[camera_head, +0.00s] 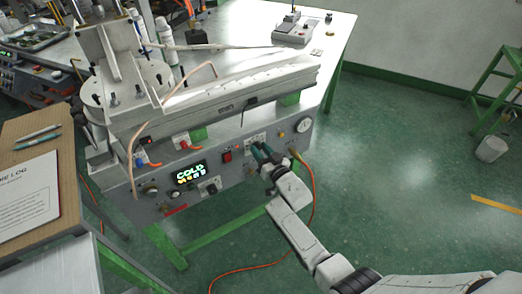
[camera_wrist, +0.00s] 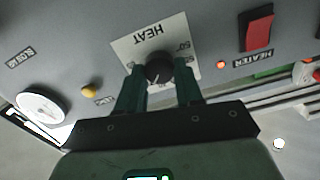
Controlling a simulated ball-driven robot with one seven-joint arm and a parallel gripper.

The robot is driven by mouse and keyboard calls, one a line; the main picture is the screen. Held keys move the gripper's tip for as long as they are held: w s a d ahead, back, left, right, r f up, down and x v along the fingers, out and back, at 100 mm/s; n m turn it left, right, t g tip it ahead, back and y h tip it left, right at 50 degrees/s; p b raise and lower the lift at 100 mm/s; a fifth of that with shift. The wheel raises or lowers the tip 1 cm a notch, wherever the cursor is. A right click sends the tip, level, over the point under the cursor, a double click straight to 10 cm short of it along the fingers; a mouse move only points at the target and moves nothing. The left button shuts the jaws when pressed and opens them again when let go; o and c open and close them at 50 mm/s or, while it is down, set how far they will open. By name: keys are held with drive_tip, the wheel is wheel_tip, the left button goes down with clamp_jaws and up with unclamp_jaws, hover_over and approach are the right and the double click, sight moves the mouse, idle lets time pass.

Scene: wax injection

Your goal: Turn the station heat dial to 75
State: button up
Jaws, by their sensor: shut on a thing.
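The heat dial (camera_wrist: 158,68) is a dark round knob on a white plate marked HEAT (camera_wrist: 150,34), shown upside down in the wrist view. Its pale pointer mark is small, and I cannot read its exact setting; a 50° mark shows on the plate. My gripper (camera_wrist: 160,76) has its green fingers shut on the dial, one on each side. In the camera_head view, my gripper (camera_head: 264,153) reaches the station's front panel, and its fingers mostly hide the dial.
A red heater switch (camera_wrist: 257,27) with a lit lamp is beside the dial. A yellow knob (camera_wrist: 89,91) and a white round gauge (camera_wrist: 40,106) are on the other side. An orange hose (camera_head: 312,190) hangs near my arm. Open green floor lies to the right.

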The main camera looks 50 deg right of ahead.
drive_tip(key=shift+s+f, duration=0.1)
drive_tip(key=shift+f, duration=0.1)
drive_tip(key=o, duration=1)
drive_tip(key=shift+r, duration=0.1)
drive_tip(key=shift+o, duration=0.2)
drive_tip(key=p+v, duration=0.1)
drive_tip(key=v, duration=0.9)
drive_tip(key=shift+s+a, duration=0.15)
drive_tip(key=shift+s, duration=0.15)
